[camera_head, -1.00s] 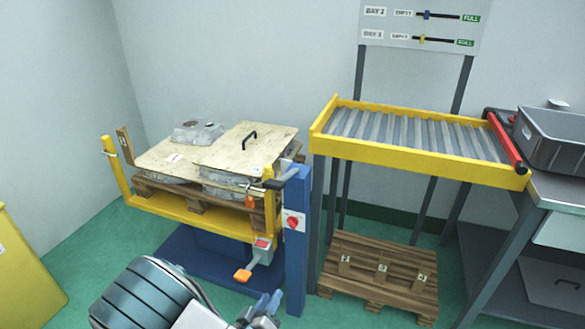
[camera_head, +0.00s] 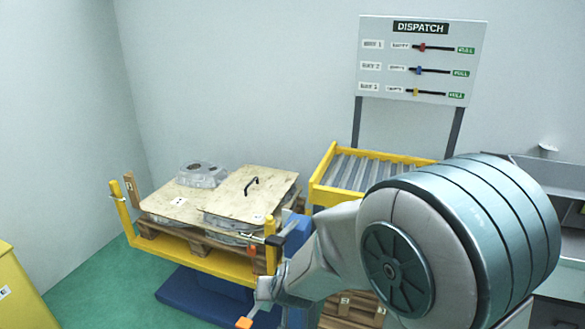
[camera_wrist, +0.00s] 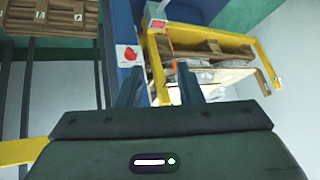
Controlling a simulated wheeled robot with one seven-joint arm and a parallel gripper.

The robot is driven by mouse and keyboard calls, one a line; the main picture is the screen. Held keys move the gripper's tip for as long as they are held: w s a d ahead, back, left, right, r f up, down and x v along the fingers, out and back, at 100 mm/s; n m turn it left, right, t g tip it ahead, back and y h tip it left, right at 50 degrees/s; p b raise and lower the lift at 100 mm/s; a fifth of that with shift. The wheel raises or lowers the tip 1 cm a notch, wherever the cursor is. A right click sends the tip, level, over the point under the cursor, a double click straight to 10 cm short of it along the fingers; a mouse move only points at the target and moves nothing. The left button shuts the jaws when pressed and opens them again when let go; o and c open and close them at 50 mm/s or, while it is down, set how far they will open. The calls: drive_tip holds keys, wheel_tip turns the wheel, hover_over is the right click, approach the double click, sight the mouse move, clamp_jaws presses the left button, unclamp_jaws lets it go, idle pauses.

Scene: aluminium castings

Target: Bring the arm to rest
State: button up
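My arm fills the lower right of the head view, with its large grey joint in front of the roller conveyor and the bench.
The yellow-framed lift table (camera_head: 205,258) bears a pallet with castings (camera_head: 203,174) and plywood sheets (camera_head: 240,192). The roller conveyor (camera_head: 355,172) stands behind my arm, under the dispatch board (camera_head: 418,60). A red knob (camera_wrist: 129,54) is close in the wrist view.

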drive_tip(key=s+d+r+g+h+p, duration=0.2)
drive_tip(key=s+d+r+g+p, duration=0.2)
drive_tip(key=s+d+r, duration=1.2)
wheel_tip(320, 180, up, 3)
drive_tip(key=shift+s+d+f+m+h+p, duration=0.2)
drive_tip(key=shift+s+d+m+h+p, duration=0.15)
drive_tip(key=shift+d+p, duration=0.9)
